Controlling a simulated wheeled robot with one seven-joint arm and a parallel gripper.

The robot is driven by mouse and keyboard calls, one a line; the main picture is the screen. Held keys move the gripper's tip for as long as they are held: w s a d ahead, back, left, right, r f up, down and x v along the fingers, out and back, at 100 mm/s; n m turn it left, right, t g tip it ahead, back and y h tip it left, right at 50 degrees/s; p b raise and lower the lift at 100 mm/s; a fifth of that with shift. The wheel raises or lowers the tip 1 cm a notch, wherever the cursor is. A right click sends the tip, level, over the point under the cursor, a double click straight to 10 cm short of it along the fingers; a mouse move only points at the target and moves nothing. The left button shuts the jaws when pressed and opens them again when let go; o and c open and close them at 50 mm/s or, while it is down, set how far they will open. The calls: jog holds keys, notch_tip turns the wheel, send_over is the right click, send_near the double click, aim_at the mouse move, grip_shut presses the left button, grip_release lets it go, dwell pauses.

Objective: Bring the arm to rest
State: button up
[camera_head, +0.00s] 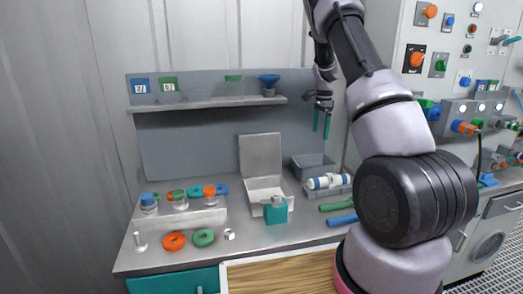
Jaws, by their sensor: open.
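My arm (390,125) rises from the lower right of the head view, in front of the right part of the bench. Its upper end bends over and the wrist hangs down. My gripper (321,122) points down with two teal fingers, open and apart. Nothing shows between the fingers. It hangs in front of the back panel, to the right of the shelf and apparently above the grey bin. My arm hides part of the right side of the bench.
The grey bench (215,248) holds an open white box (264,186), a teal container (276,212), orange and green rings, several small jars and a grey bin (312,165). A shelf (205,104) crosses the panel. A control panel (450,50) stands at right.

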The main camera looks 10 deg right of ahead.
jog(key=s+a+r+n+t+y, duration=0.1)
jog(key=s+a+r+n, duration=0.15)
jog(key=s+r, duration=0.35)
jog(key=s+a+r+n+t, duration=0.1)
jog(key=s+a+r, duration=0.3)
jog(key=r, duration=0.4)
jog(key=s+a+r+n+t+y, duration=0.1)
jog(key=s+a+r+n, duration=0.1)
jog(key=s+a+r, duration=0.4)
jog(key=s+a+r+n+t, duration=0.1)
jog(key=s+a+r+n, duration=0.1)
jog(key=s, duration=0.5)
jog(key=s+a+r+n+t, duration=0.1)
jog(key=s+n, duration=0.2)
jog(key=s, duration=0.4)
jog(key=s+a+r+n+t, duration=0.2)
jog(key=s, duration=0.5)
jog(key=shift+a+r+n, duration=0.3)
jog(key=shift+a+n, duration=0.05)
